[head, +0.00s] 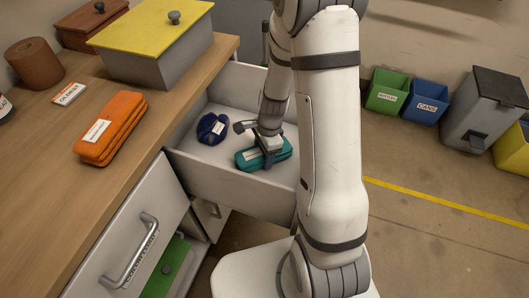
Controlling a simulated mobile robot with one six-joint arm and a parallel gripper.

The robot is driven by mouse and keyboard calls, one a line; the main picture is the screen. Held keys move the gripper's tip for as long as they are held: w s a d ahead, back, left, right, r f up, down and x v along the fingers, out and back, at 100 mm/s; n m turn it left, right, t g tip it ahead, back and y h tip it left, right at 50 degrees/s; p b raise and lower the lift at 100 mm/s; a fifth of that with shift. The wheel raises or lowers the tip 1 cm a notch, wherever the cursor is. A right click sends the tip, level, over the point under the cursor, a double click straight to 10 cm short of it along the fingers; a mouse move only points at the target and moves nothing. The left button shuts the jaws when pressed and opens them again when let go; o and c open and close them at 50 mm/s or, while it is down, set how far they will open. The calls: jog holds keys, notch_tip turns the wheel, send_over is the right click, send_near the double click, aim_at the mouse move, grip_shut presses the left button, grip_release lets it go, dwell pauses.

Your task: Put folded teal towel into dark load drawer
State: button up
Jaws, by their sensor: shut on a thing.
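The folded teal towel (248,162) with a white label is inside the open white drawer (228,187), near its front right side. My gripper (268,150) points down and is shut on the towel. My arm hides the right part of the drawer, and whether the towel touches the drawer floor is hard to tell. A dark blue folded item (205,131) with a white tag lies in the same drawer, left of the towel. The drawer's outside is pale; no dark drawer can be made out.
Bins, including a blue one (424,102), line the right wall.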

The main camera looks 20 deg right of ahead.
jog(key=o, duration=1)
jog(key=shift+f, duration=0.1)
jog(key=r+p, duration=0.1)
jog(key=r, duration=0.2)
jog(key=d+r+p, duration=0.1)
jog(key=r, duration=0.3)
jog(key=r+p, duration=0.1)
jog(key=r, duration=0.3)
jog(key=shift+w+d+r, duration=0.15)
jog(key=shift+d, duration=0.15)
jog(key=s+r+n, duration=0.4)
jog(key=r+n, duration=0.1)
jog(key=s+r+n+t+h, duration=0.1)
jog(key=s+r+n, duration=0.3)
jog(key=s+n, duration=0.1)
jog(key=s+r+n+t, duration=0.1)
jog(key=s+r+n, duration=0.4)
jog(key=n, duration=0.1)
jog(key=shift+s+a+r+h, duration=0.1)
jog(key=shift+a+r+h, duration=0.2)
jog(key=shift+a+h, duration=0.1)
